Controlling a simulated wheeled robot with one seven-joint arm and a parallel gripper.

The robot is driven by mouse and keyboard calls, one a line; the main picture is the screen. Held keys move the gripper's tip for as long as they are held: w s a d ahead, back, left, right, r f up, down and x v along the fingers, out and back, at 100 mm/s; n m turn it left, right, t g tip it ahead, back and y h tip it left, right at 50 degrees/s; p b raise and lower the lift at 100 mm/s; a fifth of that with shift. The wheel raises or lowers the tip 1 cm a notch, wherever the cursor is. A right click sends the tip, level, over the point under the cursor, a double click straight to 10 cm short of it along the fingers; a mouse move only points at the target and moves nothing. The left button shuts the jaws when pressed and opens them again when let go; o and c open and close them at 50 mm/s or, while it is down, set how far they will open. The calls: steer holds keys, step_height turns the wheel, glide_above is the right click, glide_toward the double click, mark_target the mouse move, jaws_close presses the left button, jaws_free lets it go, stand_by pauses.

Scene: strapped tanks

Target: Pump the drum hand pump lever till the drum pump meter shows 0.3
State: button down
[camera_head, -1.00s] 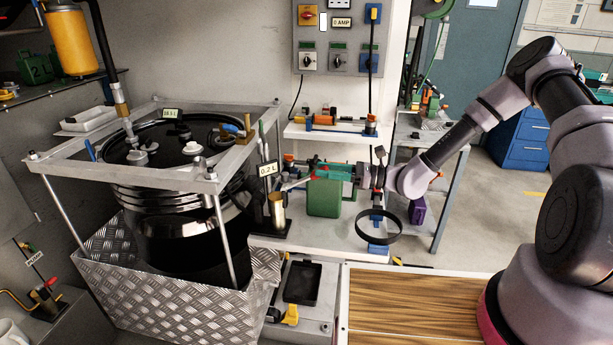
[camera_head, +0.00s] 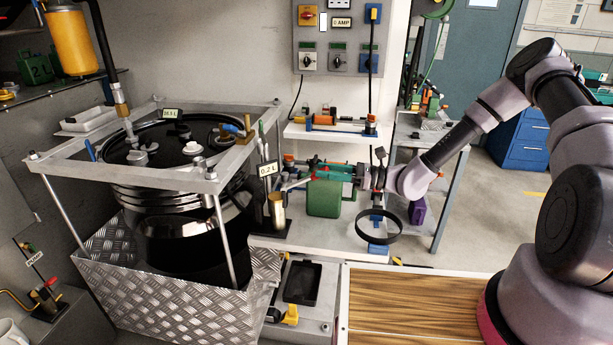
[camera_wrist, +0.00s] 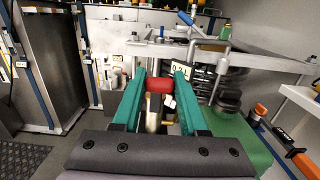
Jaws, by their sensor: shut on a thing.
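The drum hand pump has a brass body (camera_head: 277,212) on a dark base beside the strapped black drum. Its lever (camera_head: 295,184) reaches right toward my gripper (camera_head: 313,174). In the wrist view, the lever's red grip (camera_wrist: 159,86) sits between the teal fingers of my gripper (camera_wrist: 160,78), which are shut on it. The drum pump meter (camera_head: 268,169) reads 0.2 L; in the wrist view the label (camera_wrist: 181,68) is partly hidden by a finger. The lower pump is partly hidden behind the fingers in the wrist view.
The black drum (camera_head: 195,190) stands inside a metal frame (camera_head: 130,182) with a checker-plate tray (camera_head: 185,307) below. A green can (camera_head: 324,198) stands on the bench close below my gripper. A black ring (camera_head: 379,240) sits below my wrist. A wooden top (camera_head: 425,310) lies in front.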

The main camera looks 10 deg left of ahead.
steer(key=shift+d+f, duration=0.3)
steer(key=shift+f, duration=0.4)
steer(key=shift+d+f, duration=0.25)
steer(key=shift+f, duration=0.45)
steer(key=shift+d+f, duration=0.3)
steer(key=shift+f, duration=0.4)
steer(key=shift+a+r, duration=0.3)
steer(key=shift+r, duration=0.45)
steer(key=shift+a+r, duration=0.3)
steer(key=shift+r, duration=0.4)
steer(key=shift+c, duration=1.8)
jaws_free()
steer(key=d, duration=0.7)
steer(key=shift+s+f, duration=0.15)
steer(key=shift+f, duration=0.05)
